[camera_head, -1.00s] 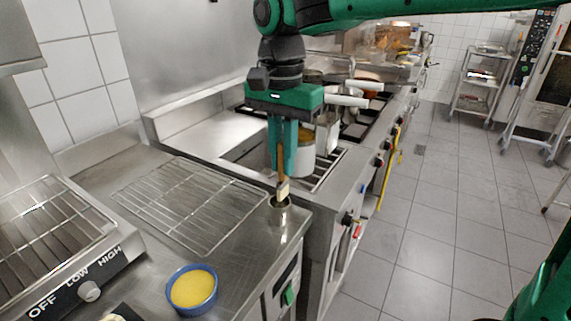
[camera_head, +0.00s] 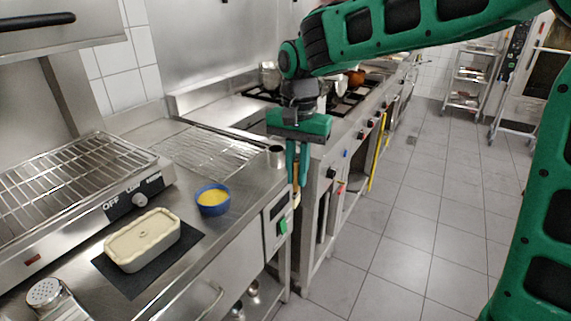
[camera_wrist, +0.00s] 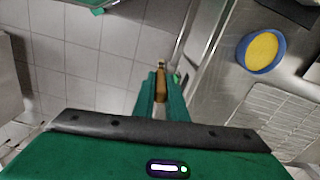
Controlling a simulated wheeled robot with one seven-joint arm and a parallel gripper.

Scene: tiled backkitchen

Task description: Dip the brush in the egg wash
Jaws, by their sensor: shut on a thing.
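My gripper (camera_head: 297,182) is shut on the brush (camera_head: 296,198), which hangs below the fingers with its wooden handle between them. The brush also shows in the wrist view (camera_wrist: 160,86), between the green fingers. It is just off the counter's right edge, over the floor side. The egg wash (camera_head: 213,196) is yellow and lies in a small blue bowl (camera_head: 212,210) on the steel counter, left of my gripper. The bowl also shows at upper right in the wrist view (camera_wrist: 243,63). The brush and bowl are apart. The bristle end is small and hard to make out.
A metal cup (camera_head: 275,158) stands at the counter's corner, close to my gripper. A wire rack (camera_head: 205,150) lies behind the bowl. A cream loaf dish (camera_head: 142,240) on a dark mat, a shaker (camera_head: 46,292) and a grill (camera_head: 70,178) are left. Floor at right is clear.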

